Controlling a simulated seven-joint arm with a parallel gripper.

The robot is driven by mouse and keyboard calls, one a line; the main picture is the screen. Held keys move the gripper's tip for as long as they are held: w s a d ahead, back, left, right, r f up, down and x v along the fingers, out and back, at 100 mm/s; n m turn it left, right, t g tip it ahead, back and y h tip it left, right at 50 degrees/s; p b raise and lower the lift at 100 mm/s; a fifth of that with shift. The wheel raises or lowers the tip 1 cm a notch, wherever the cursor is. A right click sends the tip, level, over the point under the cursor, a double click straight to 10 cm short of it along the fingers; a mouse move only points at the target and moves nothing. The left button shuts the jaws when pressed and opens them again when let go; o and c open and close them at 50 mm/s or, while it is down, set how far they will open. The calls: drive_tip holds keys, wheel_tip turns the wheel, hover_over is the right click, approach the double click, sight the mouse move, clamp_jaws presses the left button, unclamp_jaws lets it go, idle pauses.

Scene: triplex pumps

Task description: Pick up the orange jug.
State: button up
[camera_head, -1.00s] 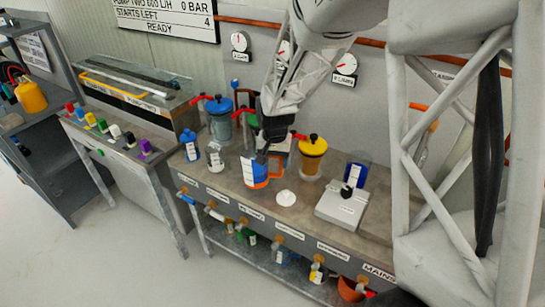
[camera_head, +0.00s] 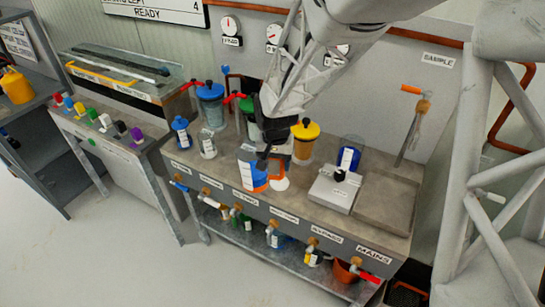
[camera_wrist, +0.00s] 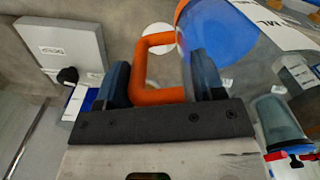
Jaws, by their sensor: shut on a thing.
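The orange jug (camera_head: 248,168) has clear sides, blue inside, a pale label and an orange base. It is at the front middle of the grey bench (camera_head: 226,183). In the wrist view its blue inside (camera_wrist: 222,38) shows at the top, and its orange handle (camera_wrist: 160,96) lies between the two dark fingers. My gripper (camera_head: 268,158) is shut on this handle, to the right of the jug's body. I cannot tell whether the jug's base touches the bench. Part of the jug is outside the wrist view.
A white disc (camera_head: 280,184) lies close right of the jug. A yellow-lidded pot (camera_head: 305,143) is behind my gripper. Small blue (camera_head: 181,133) and white (camera_head: 208,145) bottles stand left.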

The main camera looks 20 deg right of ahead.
drive_tip(key=shift+s+r, duration=0.2)
drive_tip(key=shift+s, duration=1.7)
drive_tip(key=shift+w, duration=0.1)
